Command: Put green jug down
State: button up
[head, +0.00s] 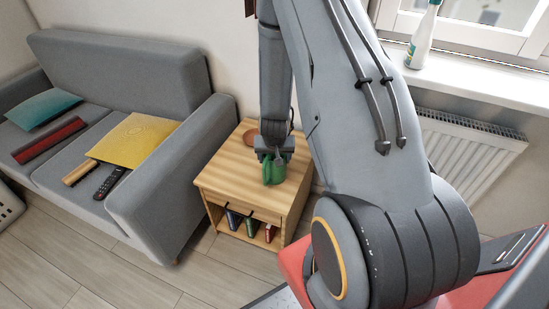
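The green jug (274,172) is upright at the top of the small wooden side table (225,176). From this angle I cannot tell whether its base touches the tabletop or hangs just above it. My gripper (272,156) points down at the jug's upper part, with the fingers at its rim. The fingers are small and partly hidden, so I cannot tell whether they grip the jug.
A terracotta dish (252,137) sits behind on the tabletop. Several books stand on the table's lower shelf. A grey sofa (150,190) with cushions and a remote (109,183) is at left. A radiator (465,150) is at right. Tabletop left of the jug is clear.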

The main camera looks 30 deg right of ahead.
jog(key=o, duration=0.4)
jog(key=shift+r, duration=0.1)
jog(key=s+a+r+n+y+p, duration=0.1)
jog(key=s+a+r, duration=0.25)
jog(key=r, duration=0.55)
jog(key=s+a+r+y, duration=0.1)
jog(key=s+a+r, duration=0.25)
jog(key=r, duration=0.55)
jog(key=s+a+r+n+g, duration=0.1)
jog(key=s+a+r, duration=0.1)
jog(key=s+r, duration=0.2)
jog(key=s+a+r+n+g, duration=0.1)
jog(key=s+a+r, duration=0.1)
jog(key=s, duration=0.4)
jog(key=s+a+r+n+g, duration=0.1)
jog(key=s+a+r+g, duration=0.1)
jog(key=s+r, duration=0.3)
jog(key=shift+s+r+n, duration=0.15)
jog(key=shift+r+n, duration=0.15)
